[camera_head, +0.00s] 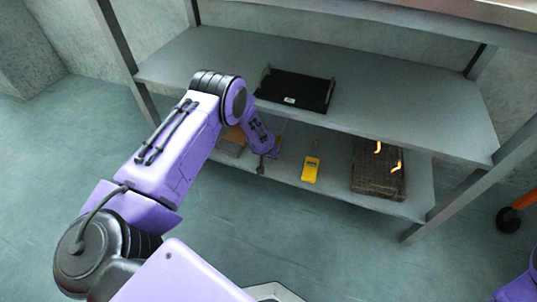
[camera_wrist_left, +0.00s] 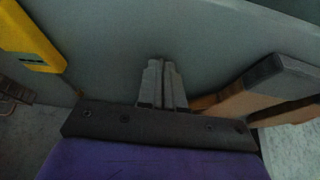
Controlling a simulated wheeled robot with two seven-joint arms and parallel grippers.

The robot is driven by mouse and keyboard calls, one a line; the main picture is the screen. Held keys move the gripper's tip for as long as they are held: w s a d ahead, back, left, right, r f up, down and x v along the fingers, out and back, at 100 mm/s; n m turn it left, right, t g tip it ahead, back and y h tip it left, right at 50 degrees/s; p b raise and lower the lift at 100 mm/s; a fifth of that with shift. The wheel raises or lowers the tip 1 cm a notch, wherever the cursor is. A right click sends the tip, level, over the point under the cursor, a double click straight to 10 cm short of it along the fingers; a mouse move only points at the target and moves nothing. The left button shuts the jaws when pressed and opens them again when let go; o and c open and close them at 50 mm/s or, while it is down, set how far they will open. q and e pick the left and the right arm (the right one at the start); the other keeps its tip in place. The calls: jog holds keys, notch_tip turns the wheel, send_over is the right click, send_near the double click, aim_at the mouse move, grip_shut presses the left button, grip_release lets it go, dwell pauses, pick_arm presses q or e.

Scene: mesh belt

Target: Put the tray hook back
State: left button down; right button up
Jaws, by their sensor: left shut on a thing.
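My left gripper (camera_head: 262,168) reaches down in front of the lower shelf, left of the yellow device. In the left wrist view its fingers (camera_wrist_left: 163,84) are close together, shut on a thin thing, taken to be the tray hook. Almost all of the hook is hidden by the fingers, so its shape and tilt cannot be told. A black tray (camera_head: 294,88) lies on the upper shelf, behind my left wrist. My right gripper is not in view.
The yellow device (camera_head: 311,169), also in the left wrist view (camera_wrist_left: 30,42), lies on the lower shelf (camera_head: 335,180). A mesh basket (camera_head: 377,184) with orange pieces is at its right. A brown-and-grey block (camera_wrist_left: 268,92) is close right of my fingers. The upper shelf (camera_head: 400,110) is clear right of the tray.

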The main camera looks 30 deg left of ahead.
pick_arm(q)
jog(key=c, duration=1.2)
grip_release()
jog(key=p+v, duration=0.4)
jog(key=v, duration=0.6)
jog(key=shift+s+r, duration=0.15)
jog(key=shift+r, duration=0.1)
